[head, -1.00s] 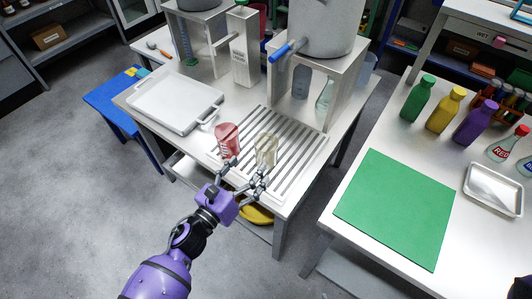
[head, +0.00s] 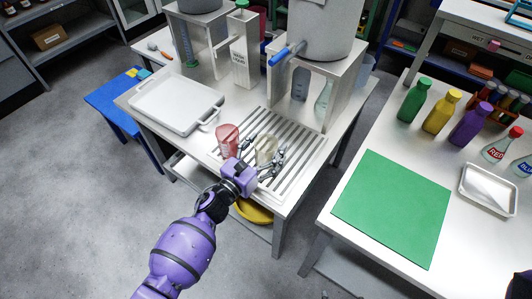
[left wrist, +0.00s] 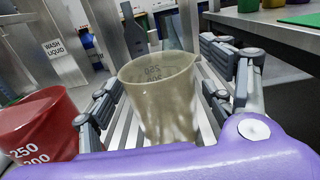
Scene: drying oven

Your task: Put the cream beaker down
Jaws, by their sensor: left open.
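The cream beaker (head: 265,150) stands upright on the slatted drain rack (head: 304,161) on the left table. My left gripper (head: 264,158) is open, with its fingers on either side of the beaker. In the left wrist view the cream beaker (left wrist: 160,97) sits between the open fingers (left wrist: 165,95); a gap shows at the right finger, and contact at the left one is unclear. A red beaker (head: 228,140) stands just left of it on the rack, and in the left wrist view the red beaker (left wrist: 38,128) is close to the left finger. My right gripper is out of view.
A white tray (head: 150,105) lies left of the rack. A metal stand with a large tank (head: 322,30) and blue-handled tap rises behind it. The right table holds a green mat (head: 390,208) and several bottles.

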